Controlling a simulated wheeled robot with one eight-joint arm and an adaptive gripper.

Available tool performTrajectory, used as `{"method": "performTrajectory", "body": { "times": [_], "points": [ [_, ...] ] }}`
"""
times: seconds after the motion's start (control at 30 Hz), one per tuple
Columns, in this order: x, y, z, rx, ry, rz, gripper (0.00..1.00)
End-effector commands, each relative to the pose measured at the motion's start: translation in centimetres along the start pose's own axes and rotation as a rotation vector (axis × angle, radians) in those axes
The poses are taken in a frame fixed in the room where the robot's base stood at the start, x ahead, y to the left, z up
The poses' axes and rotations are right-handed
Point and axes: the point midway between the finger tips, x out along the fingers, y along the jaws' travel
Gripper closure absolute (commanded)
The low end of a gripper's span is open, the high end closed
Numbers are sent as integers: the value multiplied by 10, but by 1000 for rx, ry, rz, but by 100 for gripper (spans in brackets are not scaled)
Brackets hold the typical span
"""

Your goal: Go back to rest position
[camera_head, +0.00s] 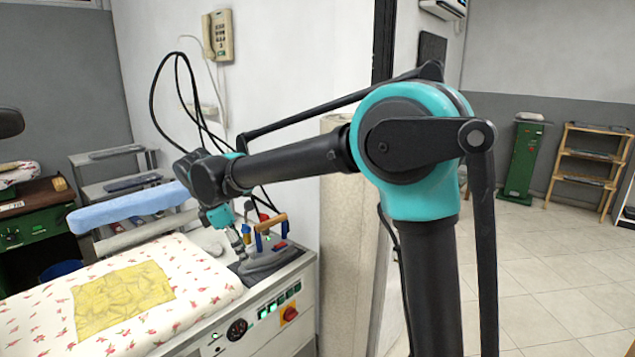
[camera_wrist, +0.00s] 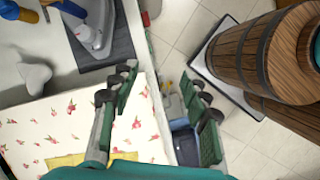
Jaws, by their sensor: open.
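My gripper (camera_wrist: 162,95) is open and empty in the wrist view, its two dark green fingers spread apart. One finger overlaps the edge of the floral ironing board (camera_wrist: 35,130); the other shows over the gap beside it. In the head view my arm reaches left over the ironing table, with its end near the iron (camera_head: 272,262). The gripper is small there and partly hidden behind the wrist, so I cannot tell its exact height.
A yellow cloth (camera_head: 122,298) lies flat on the floral board. A blue padded sleeve board (camera_head: 128,203) stands behind it. The control panel (camera_head: 265,318) is at the table's front. In the wrist view a wooden barrel (camera_wrist: 240,48) stands right. Tiled floor (camera_head: 555,280) is clear.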

Motion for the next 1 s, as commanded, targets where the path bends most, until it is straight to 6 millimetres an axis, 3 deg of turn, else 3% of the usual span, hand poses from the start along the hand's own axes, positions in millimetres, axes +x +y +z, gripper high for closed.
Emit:
{"method": "performTrajectory", "body": {
  "times": [0.23, 0.37, 0.5, 0.7, 0.83, 1.0],
  "points": [
    [42, -17, 62, 268, 61, -4, 54],
    [77, -39, 107, 493, 108, -6, 54],
    [121, -79, 159, 806, 171, -8, 54],
    [178, -151, 210, 1261, 258, -8, 54],
    [211, -201, 228, 1553, 314, -4, 54],
    [241, -252, 235, 1852, 374, 4, 54]
  ]
}}
